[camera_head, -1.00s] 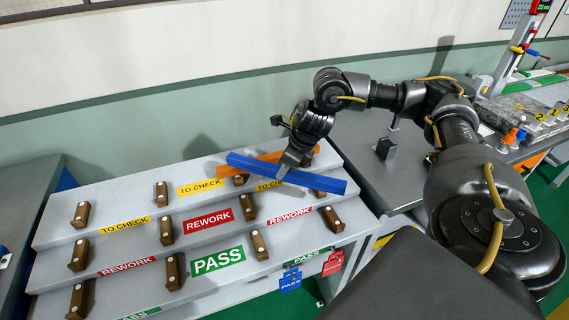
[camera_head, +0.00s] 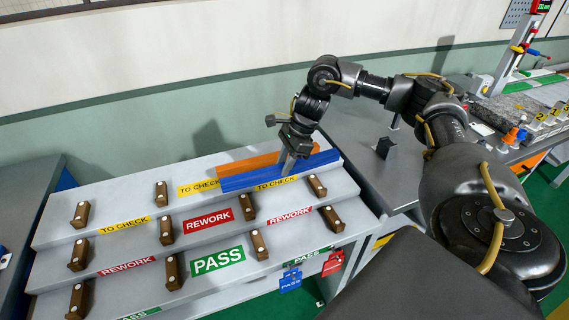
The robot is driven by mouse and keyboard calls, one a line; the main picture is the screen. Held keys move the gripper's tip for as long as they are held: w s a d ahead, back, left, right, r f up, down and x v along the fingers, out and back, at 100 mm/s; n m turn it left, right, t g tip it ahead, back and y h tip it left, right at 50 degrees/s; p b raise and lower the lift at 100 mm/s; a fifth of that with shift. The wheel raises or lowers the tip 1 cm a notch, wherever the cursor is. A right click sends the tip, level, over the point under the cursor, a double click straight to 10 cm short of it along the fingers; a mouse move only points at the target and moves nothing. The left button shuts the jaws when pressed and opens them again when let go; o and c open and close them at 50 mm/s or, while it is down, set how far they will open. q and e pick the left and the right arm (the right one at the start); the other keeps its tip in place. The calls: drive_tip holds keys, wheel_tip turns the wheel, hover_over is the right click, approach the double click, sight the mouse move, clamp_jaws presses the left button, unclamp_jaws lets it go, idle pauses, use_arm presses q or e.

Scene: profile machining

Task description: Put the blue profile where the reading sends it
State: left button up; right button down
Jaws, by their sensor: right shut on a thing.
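The blue profile (camera_head: 250,180) is a long bar at the right of the top TO CHECK step, level with the step's front edge. My right gripper (camera_head: 288,168) is shut on it from above, right of its middle. I cannot tell whether the bar touches the step or hangs just over it. An orange profile (camera_head: 245,162) lies close behind it, nearly parallel. The stepped rack (camera_head: 60,235) has a top TO CHECK step, a middle REWORK step (camera_head: 208,220) and a lower PASS step (camera_head: 218,260). My left gripper is out of view.
Several brown wooden pegs (camera_head: 161,194) stand along the steps. A grey bench with a measuring stand (camera_head: 520,45) is at the right. The REWORK and PASS steps hold no profiles.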

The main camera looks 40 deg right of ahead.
sight(298, 161)
drive_tip(key=shift+f+b, duration=3.3)
drive_tip(key=shift+f, duration=0.85)
drive_tip(key=shift+f, duration=0.3)
drive_tip(key=c, duration=1.1)
unclamp_jaws()
drive_tip(key=shift+o, duration=0.2)
drive_tip(key=shift+d+r+b, duration=0.1)
drive_tip(key=shift+r+b, duration=0.2)
drive_tip(key=v, duration=0.4)
drive_tip(key=shift+d+r, duration=0.15)
drive_tip(key=shift+r, duration=0.2)
drive_tip(key=p+v, duration=0.1)
drive_tip(key=v, duration=0.3)
drive_tip(key=shift+s+r, duration=0.1)
drive_tip(key=shift+r, duration=0.05)
drive_tip(key=shift+s+d+r, duration=0.1)
drive_tip(key=shift+d+r, duration=0.15)
drive_tip(key=shift+r, duration=0.25)
drive_tip(key=shift+p, duration=0.3)
